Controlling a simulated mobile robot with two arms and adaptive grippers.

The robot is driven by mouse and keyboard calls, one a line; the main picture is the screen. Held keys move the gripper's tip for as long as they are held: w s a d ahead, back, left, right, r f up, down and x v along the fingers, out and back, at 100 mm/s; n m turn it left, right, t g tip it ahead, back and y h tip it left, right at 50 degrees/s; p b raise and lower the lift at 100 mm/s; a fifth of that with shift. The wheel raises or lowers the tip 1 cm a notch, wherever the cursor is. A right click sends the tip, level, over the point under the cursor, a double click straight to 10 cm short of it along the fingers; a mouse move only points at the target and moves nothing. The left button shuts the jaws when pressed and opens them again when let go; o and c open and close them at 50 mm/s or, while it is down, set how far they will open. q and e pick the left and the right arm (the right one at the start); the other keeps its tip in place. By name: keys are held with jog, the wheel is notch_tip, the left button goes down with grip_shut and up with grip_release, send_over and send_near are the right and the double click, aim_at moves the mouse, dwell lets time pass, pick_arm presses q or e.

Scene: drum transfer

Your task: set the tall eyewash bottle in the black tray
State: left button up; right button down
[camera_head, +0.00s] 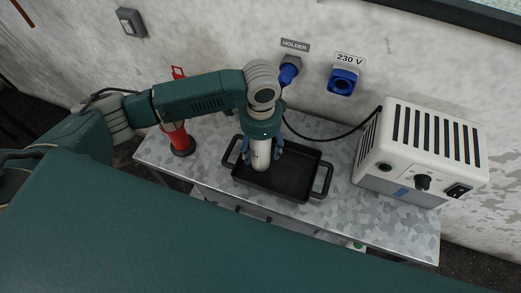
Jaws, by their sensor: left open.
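The black tray (300,181) lies on the grey metal table, with a handle at each short end. A white bottle (260,160), which looks like the tall eyewash bottle, stands roughly upright at the tray's left half. Its base appears to be inside the tray. My left gripper (264,150) points down over the tray, with its blue fingers on both sides of the bottle. The fingers are open, and whether either touches the bottle cannot be told. The gripper's wrist hides the bottle's top. My right gripper is not in view.
A white power box (425,150) stands on the table's right side, its black cable running to a blue plug at the wall holder (289,72). A red object with a dark base (181,143) stands left, partly behind my arm. A blue 230 V socket (343,81) is on the wall.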

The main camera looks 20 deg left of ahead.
pick_arm(q)
notch_tip(320, 180, up, 10)
jog(key=shift+f+b, duration=0.15)
jog(key=shift+b, duration=0.75)
jog(key=shift+r, duration=0.55)
